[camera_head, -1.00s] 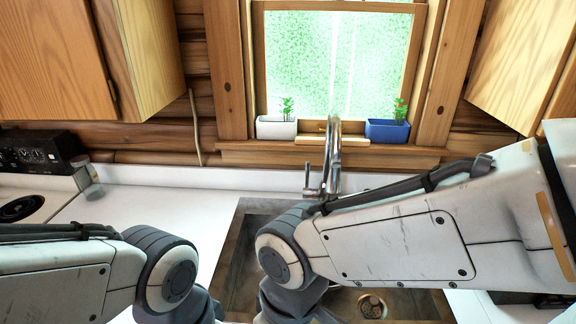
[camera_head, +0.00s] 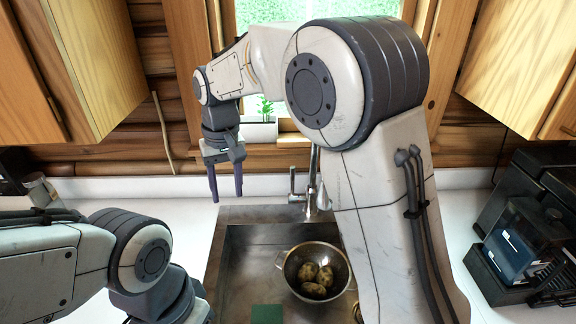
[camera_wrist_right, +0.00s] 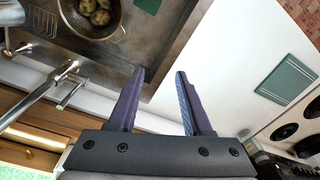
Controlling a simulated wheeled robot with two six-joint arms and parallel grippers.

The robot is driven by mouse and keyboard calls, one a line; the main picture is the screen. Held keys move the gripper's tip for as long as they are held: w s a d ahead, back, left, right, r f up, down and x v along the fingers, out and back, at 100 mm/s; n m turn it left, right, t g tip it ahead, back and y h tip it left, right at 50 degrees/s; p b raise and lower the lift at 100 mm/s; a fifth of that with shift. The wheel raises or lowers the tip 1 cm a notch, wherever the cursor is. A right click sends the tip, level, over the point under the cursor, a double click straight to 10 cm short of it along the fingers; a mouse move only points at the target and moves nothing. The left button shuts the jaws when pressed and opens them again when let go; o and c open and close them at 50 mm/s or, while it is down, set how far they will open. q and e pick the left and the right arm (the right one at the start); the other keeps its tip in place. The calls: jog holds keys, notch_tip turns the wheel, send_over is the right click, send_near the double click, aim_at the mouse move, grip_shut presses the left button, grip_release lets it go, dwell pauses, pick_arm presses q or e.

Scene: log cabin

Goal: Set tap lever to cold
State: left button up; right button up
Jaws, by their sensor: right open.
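The metal tap (camera_head: 313,180) stands at the back edge of the sink, partly hidden behind my right arm. Its thin lever (camera_head: 292,184) stands upright on the tap's left side. In the right wrist view the tap (camera_wrist_right: 38,97) is at the left, with the lever (camera_wrist_right: 70,96) sticking out beside its base. My right gripper (camera_head: 227,198) is open and empty, fingers down, left of the lever and apart from it. In the right wrist view its fingers (camera_wrist_right: 160,74) point toward the counter and the sink's edge. My left gripper is out of view.
The sink (camera_head: 240,262) holds a colander (camera_head: 290,268) of potatoes and a green item (camera_head: 266,313). A white planter (camera_head: 258,132) is on the windowsill behind my right arm. A dark appliance (camera_head: 525,235) stands at right. A green board (camera_wrist_right: 286,80) lies on the counter.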

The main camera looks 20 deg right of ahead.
jog(key=w+d+m+p, duration=0.25)
jog(key=w+d, duration=0.55)
jog(key=w, duration=0.4)
jog(key=m+p, duration=0.1)
jog(key=m, duration=0.3)
send_over(292, 194)
jog(key=shift+h, duration=0.3)
jog(key=f, duration=0.4)
jog(key=shift+w+f, duration=0.15)
jog(key=shift+w, duration=0.2)
jog(key=shift+d+f, duration=0.2)
jog(key=shift+f, duration=0.4)
notch_tip(292, 194, down, 10)
jog(key=p, duration=0.3)
jog(key=shift+r, duration=0.25)
grip_shut()
jog(key=shift+r, duration=0.1)
